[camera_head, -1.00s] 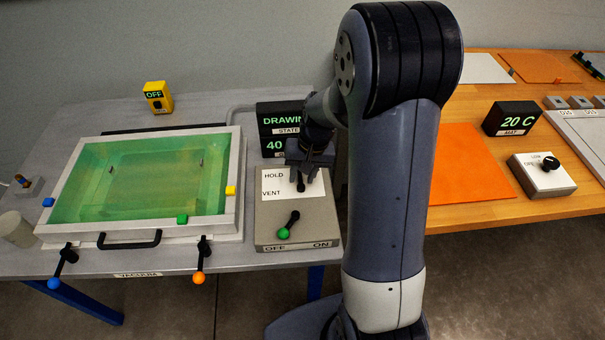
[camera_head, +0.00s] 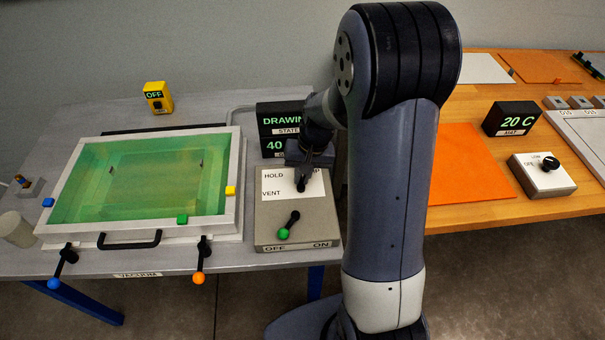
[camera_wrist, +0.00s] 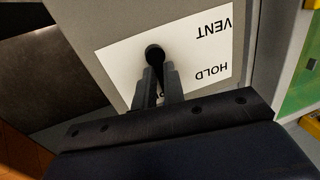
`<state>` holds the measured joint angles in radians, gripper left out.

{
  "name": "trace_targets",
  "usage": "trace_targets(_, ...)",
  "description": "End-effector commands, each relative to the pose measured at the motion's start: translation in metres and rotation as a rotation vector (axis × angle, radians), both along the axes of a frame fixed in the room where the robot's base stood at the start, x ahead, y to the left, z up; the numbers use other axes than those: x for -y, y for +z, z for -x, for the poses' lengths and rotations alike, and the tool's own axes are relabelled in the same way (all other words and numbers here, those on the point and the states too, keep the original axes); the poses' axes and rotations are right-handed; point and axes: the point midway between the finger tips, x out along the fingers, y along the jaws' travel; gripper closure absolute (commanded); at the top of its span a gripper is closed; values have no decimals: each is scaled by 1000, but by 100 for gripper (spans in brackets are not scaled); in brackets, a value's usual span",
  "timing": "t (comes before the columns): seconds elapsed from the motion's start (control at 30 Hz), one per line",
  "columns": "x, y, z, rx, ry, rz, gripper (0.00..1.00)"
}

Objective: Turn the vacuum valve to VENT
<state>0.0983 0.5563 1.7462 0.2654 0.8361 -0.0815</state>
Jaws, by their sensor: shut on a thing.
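The vacuum valve's black handle (camera_head: 301,186) rises from a white label plate (camera_head: 276,183) on a grey control box (camera_head: 264,226). The plate reads HOLD and VENT at its left; another word at its right is mostly hidden by my gripper. My gripper (camera_head: 304,178) points down at the handle from behind. In the wrist view, my gripper (camera_wrist: 157,80) has its two fingers close together on the round black handle end (camera_wrist: 154,52). VENT and HOLD read upside down there. Which word the handle points to cannot be told.
Black displays (camera_head: 280,117) reading "DRAWIN" and "40" stand behind. The green bath (camera_head: 140,180) with levers along its front lies left. An orange mat (camera_head: 465,170) lies right.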

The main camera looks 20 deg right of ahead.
Motion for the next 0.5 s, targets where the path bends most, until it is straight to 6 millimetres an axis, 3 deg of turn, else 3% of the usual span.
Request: trace_targets(0.5, -2, 0, -2, 0, 106, 0, 100)
